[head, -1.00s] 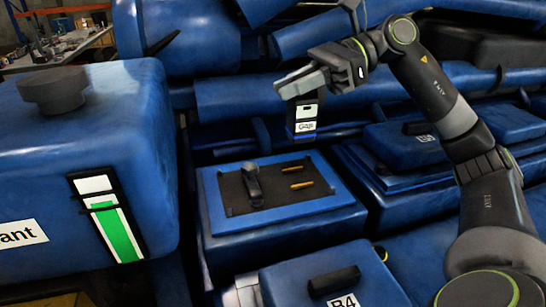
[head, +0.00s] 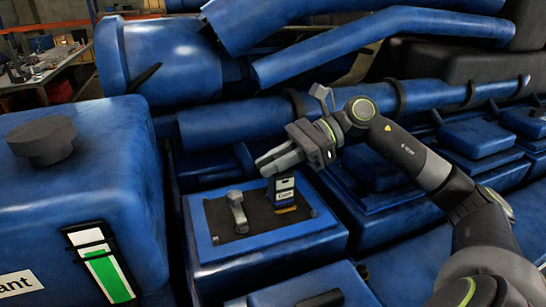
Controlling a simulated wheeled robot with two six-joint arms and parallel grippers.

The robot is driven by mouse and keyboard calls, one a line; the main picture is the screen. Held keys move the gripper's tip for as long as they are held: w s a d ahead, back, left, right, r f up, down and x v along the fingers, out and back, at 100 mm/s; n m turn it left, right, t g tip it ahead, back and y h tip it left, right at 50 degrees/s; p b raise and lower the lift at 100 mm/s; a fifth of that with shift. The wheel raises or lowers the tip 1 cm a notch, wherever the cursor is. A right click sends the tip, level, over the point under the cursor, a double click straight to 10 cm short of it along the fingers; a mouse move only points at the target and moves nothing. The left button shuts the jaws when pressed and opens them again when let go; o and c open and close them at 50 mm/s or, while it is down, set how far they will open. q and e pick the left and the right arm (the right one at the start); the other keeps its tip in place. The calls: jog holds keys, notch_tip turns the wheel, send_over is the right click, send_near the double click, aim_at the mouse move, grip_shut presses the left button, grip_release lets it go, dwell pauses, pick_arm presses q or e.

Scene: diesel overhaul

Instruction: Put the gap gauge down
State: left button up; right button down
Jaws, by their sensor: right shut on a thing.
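The gap gauge (head: 284,190), a small dark upright block with a white label, hangs from my right gripper (head: 272,164). The gripper is shut on its upper end and points left. The gauge is upright in front of the dark recessed top (head: 260,219) of a blue box (head: 272,237). Its lower end overlaps the right part of the recess in the picture; I cannot tell if it touches. A brass-coloured piece (head: 286,210) shows just below the gauge, and a second such piece is hidden behind it. My left gripper is not in view.
A grey rocker-like part (head: 238,211) lies in the left of the recess. A blue tank (head: 85,170) with a green level gauge stands at the left. A long blue pipe (head: 250,120) runs behind the box. A workbench (head: 62,67) is far back left.

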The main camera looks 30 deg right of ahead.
jog(key=shift+f, duration=0.15)
jog(key=shift+f, duration=0.1)
jog(key=shift+f, duration=0.1)
jog(key=c, duration=1.4)
grip_release()
jog(key=shift+o, duration=0.2)
